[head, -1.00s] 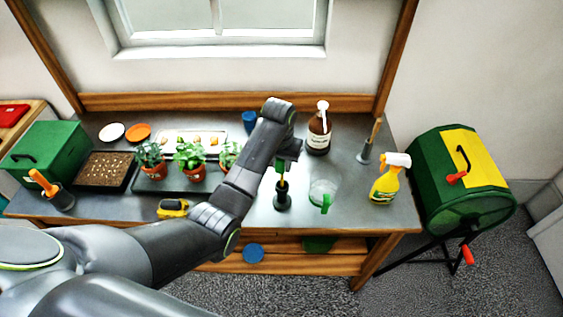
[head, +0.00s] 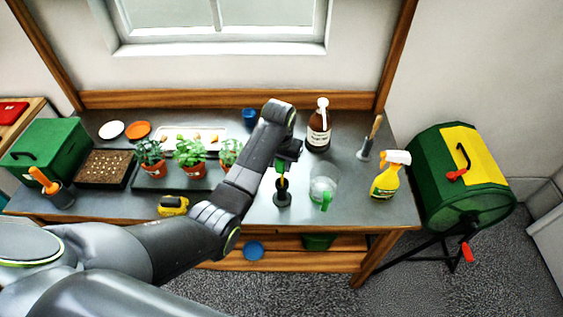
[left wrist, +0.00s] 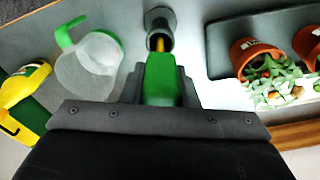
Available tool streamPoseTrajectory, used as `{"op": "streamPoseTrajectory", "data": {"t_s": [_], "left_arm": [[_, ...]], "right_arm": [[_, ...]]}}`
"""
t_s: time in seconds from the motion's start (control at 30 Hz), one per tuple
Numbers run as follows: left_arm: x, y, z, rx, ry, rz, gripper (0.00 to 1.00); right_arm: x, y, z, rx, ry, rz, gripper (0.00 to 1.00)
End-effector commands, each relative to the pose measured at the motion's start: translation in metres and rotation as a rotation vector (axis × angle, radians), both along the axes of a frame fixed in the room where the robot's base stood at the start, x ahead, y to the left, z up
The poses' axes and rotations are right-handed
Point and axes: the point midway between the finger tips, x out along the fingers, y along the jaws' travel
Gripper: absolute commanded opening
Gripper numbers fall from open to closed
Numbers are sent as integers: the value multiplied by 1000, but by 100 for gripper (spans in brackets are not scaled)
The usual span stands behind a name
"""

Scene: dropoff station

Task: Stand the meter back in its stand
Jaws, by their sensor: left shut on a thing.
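The meter has a green head (left wrist: 163,80) and a yellow stem (left wrist: 159,43); in the head view its head (head: 280,168) shows just below my gripper. My left gripper (head: 284,152) is shut on the meter's green head and holds it upright, stem down. The stand (head: 282,200) is a small dark holder on the bench, directly under the meter. In the left wrist view the stem reaches the mouth of the stand (left wrist: 158,19). How deep the tip sits is hidden. My right gripper is not in view.
A clear jug with a green handle (head: 323,191) stands close right of the stand. A brown bottle (head: 319,128) and yellow spray bottle (head: 389,177) are farther right. Potted plants on a dark tray (head: 158,185) and a yellow tool (head: 172,206) are to the left.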

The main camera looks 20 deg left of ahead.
Motion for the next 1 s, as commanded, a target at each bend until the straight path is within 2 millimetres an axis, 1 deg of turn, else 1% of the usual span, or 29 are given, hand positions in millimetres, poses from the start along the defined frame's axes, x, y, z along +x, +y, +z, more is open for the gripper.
{"op": "streamPoseTrajectory", "data": {"t_s": [0.4,1.0], "left_arm": [[0,0,-11,0,0,0,0],[0,0,-14,0,1,0,0]], "right_arm": [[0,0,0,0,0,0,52],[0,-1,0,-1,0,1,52]]}}
